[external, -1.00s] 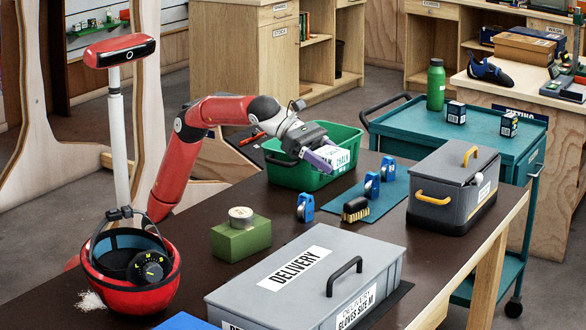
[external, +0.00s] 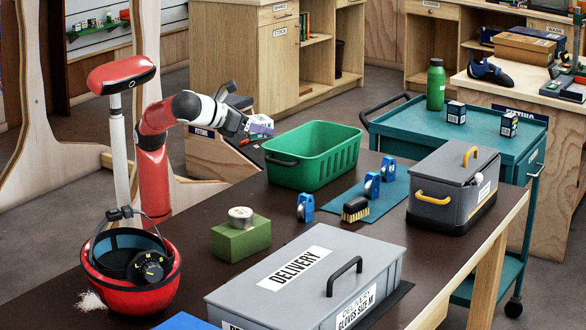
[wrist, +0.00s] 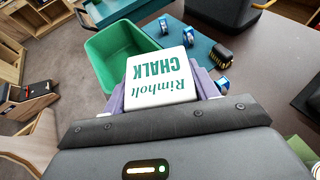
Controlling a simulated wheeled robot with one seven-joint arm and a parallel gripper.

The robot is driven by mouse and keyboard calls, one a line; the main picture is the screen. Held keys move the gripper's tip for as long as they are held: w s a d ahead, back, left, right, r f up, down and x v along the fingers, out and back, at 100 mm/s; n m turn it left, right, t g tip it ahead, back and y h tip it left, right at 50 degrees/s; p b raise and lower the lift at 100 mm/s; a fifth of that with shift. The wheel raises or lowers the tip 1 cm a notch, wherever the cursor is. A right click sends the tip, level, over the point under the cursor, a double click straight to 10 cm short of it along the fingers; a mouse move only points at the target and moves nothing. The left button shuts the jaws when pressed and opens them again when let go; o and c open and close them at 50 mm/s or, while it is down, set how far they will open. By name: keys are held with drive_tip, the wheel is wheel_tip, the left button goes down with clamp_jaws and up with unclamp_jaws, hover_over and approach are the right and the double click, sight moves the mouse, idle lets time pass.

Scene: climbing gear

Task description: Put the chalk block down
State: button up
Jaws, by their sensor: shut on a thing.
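The chalk block (wrist: 162,80) is a white block with green lettering reading "Rimholt CHALK". In the wrist view it sits between the purple fingers of my gripper (wrist: 163,90), which is shut on it. In the external view my gripper (external: 259,127) is in the air left of the green crate (external: 276,167), near the far left edge of the dark table. The chalk block is small and partly hidden by the gripper there. The crate also shows beyond the block in the wrist view (wrist: 95,50).
Blue pulleys (external: 305,207) and a brush (external: 355,209) lie right of the crate. A green box with a round tin (external: 241,238), a red helmet (external: 125,290) and a grey delivery box (external: 260,285) stand nearer. Bare table (external: 190,230) shows between them. A lidded grey box (external: 450,190) stands right.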

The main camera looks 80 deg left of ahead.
drive_tip(key=shift+s+a+f+n+y+b, duration=0.3)
drive_tip(key=shift+s+a, duration=0.2)
drive_tip(key=shift+a, duration=0.15)
drive_tip(key=shift+s+a+f+n+y+b, duration=0.2)
drive_tip(key=shift+s+a+n+y+b, duration=0.1)
drive_tip(key=shift+s+a, duration=0.25)
drive_tip(key=b, duration=0.6)
hover_over(250, 202)
wheel_tip(250, 202, down, 14)
drive_tip(key=shift+d+r, duration=0.1)
drive_tip(key=shift+r, duration=0.1)
drive_tip(key=shift+g, duration=0.3)
drive_tip(key=shift+f+b, duration=0.95)
drive_tip(key=shift+f, duration=1.6)
drive_tip(key=shift+f, duration=0.1)
drive_tip(key=o, duration=1)
